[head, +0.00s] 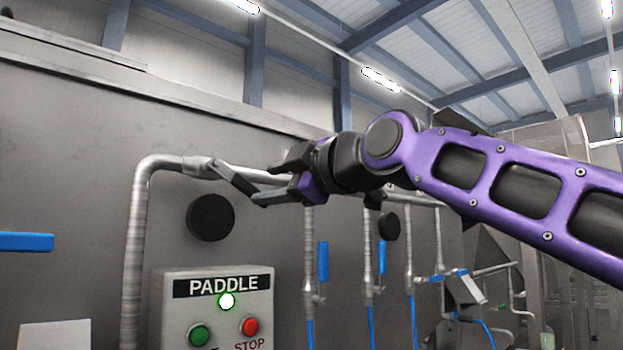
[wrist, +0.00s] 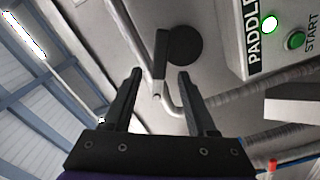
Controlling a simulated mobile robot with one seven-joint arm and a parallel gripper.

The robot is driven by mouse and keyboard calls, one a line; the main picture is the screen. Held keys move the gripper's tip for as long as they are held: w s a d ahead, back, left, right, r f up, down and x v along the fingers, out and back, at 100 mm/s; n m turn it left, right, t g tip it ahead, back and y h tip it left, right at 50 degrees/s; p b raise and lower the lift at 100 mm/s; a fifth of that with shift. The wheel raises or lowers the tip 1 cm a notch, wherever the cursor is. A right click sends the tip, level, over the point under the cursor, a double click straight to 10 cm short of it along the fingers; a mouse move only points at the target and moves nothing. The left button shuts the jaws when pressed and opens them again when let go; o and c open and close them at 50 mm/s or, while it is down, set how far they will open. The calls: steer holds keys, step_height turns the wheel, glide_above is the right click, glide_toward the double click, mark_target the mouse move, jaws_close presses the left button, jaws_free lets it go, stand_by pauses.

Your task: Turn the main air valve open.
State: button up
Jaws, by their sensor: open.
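A dark grey lever (head: 232,180) sits on the grey pipe (head: 137,240) that runs along the metal wall; it looks like the main air valve's handle, though no label shows. In the head view it slants down to the right from the pipe. My gripper (head: 266,181) is beside the lever's free end, fingers pointing left. In the wrist view the lever (wrist: 161,65) appears between the two open fingers (wrist: 160,74), its end nearer the left finger. I see no clear contact, and the depth between fingers and lever is hard to tell.
A PADDLE control box (head: 218,310) with a lit lamp, green button and red STOP button stands below. A black disc (head: 210,218) is on the wall. Blue handles (head: 323,262) hang on vertical pipes to the right. Another blue bar (head: 25,242) is at far left.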

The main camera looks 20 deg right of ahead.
steer(key=v, duration=1)
steer(key=shift+b, duration=0.3)
